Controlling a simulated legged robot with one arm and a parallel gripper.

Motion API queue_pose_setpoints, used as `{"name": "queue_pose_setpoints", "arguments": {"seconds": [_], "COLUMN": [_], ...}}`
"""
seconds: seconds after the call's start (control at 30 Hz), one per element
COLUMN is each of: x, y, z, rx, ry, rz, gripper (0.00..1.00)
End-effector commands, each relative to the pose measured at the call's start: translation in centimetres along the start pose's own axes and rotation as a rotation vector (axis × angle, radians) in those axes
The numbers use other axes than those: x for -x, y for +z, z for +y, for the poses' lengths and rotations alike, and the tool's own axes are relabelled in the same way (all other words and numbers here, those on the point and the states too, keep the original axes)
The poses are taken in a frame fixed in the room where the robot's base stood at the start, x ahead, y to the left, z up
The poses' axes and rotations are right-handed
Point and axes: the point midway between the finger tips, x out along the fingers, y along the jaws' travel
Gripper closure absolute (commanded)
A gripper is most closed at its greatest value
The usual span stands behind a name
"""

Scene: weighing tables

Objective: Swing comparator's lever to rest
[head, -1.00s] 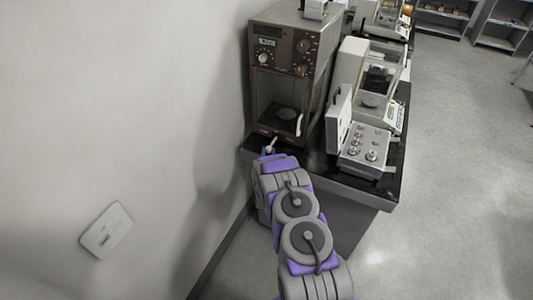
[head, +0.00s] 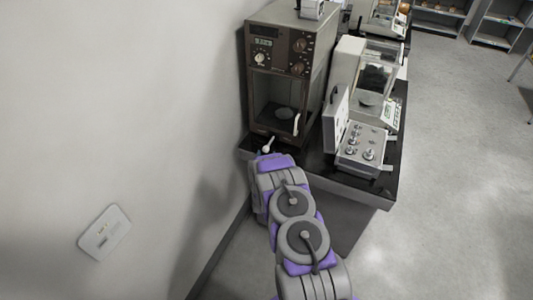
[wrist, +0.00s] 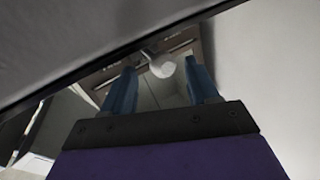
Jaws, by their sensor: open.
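The comparator (head: 289,68) is a tall brown balance with dials on top and a windowed chamber, standing at the left end of the dark table. Its lever (head: 267,145) shows as a short pale stem with a knob at the lower front. In the wrist view the lever's round white knob (wrist: 163,67) appears between the tips of my gripper (wrist: 160,73). The blue fingers are apart, with a gap on each side of the knob. I cannot tell how deep the knob sits between them. In the head view my arm hides the fingers.
A grey box with knobs (head: 362,149) and an open lid stands right of the comparator, with a glass-cased balance (head: 376,90) behind it. The wall (head: 120,120) is close on the left. The floor (head: 450,180) at right is clear.

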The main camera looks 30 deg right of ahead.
Motion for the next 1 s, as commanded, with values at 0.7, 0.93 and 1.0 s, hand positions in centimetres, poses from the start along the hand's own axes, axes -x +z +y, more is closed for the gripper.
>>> {"name": "queue_pose_setpoints", "arguments": {"seconds": [0.7, 0.93, 1.0], "x": [13.3, 14.7, 14.8], "y": [0.1, 0.0, 0.0], "z": [0.2, 0.3, 0.3], "rx": [-0.001, -0.003, -0.003], "ry": [0.001, 0.002, 0.002], "rz": [-0.004, 0.000, 0.001], "gripper": [0.41, 0.41, 0.41]}}
